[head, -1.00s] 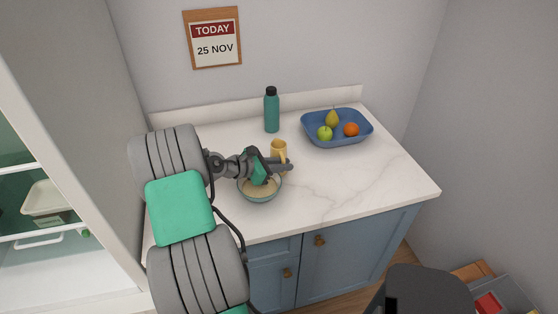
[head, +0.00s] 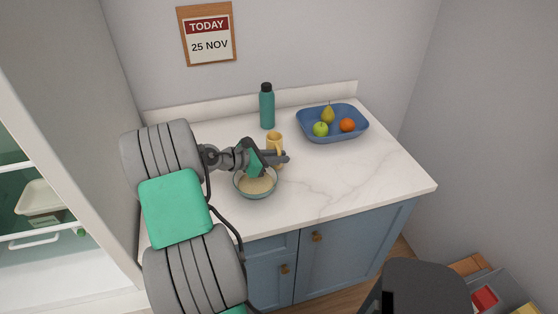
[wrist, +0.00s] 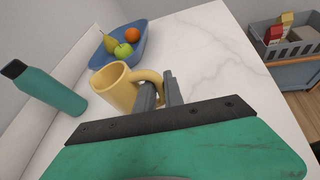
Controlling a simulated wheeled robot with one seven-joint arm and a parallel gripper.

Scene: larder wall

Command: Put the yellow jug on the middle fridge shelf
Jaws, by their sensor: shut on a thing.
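The yellow jug (head: 274,141) is at the worktop's middle, behind the bowl. In the wrist view the jug (wrist: 113,92) looks upright, with its handle towards my gripper. My gripper (head: 285,157) is shut on the jug's handle; its fingers (wrist: 161,94) sit either side of the handle. I cannot tell how far the jug's base is above the worktop. The open fridge is at the left edge of the head view, with an upper shelf edge (head: 14,167) and a lower shelf edge (head: 38,233) in view. Which one is the middle shelf is unclear, as the fridge is cut off.
A bowl of tan food (head: 256,186) stands just in front of my gripper. A teal bottle (head: 267,108) stands behind the jug, and a blue fruit tray (head: 345,134) at right. A pale container (head: 40,198) occupies the fridge. The worktop's right front (head: 350,182) is clear.

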